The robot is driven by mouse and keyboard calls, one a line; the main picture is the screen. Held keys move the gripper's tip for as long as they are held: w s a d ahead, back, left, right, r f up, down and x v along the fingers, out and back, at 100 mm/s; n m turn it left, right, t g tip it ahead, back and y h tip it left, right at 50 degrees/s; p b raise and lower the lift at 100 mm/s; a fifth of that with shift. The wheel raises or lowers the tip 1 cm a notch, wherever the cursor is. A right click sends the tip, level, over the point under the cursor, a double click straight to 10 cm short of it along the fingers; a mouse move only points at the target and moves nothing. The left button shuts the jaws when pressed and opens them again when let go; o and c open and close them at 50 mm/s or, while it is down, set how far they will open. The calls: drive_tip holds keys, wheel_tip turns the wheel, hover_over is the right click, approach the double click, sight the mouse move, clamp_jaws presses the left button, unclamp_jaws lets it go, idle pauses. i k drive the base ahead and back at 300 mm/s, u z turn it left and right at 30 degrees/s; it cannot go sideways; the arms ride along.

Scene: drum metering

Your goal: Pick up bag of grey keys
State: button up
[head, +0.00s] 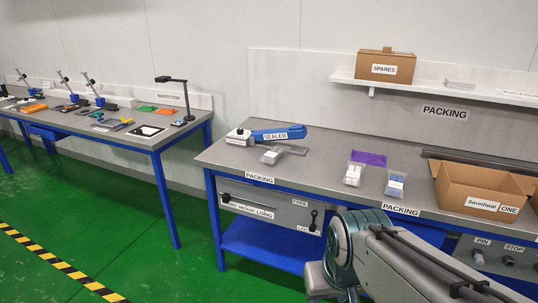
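Small bags lie on the packing bench (225,157). One bag with blue-grey contents (395,185) lies near the front edge, left of the open carton. A bag with whitish contents (352,175) lies left of it, in front of a purple piece. A pale, greyish bag (270,156) lies by the sealer. At this size I cannot tell which one holds grey keys. My arm shows at the lower right, in front of the bench. My gripper's fingers are not in view.
The blue sealer (278,134) stands at the bench's left. An open cardboard carton (485,188) stands at the right. A SPARES box (385,66) is on the shelf above. The inspection bench (120,136) is at left. Green floor (130,232) is clear there.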

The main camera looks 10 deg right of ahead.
sight(271, 157)
drive_tip(key=u, duration=0.3)
drive_tip(key=i, duration=2.15)
drive_tip(key=z, duration=0.1)
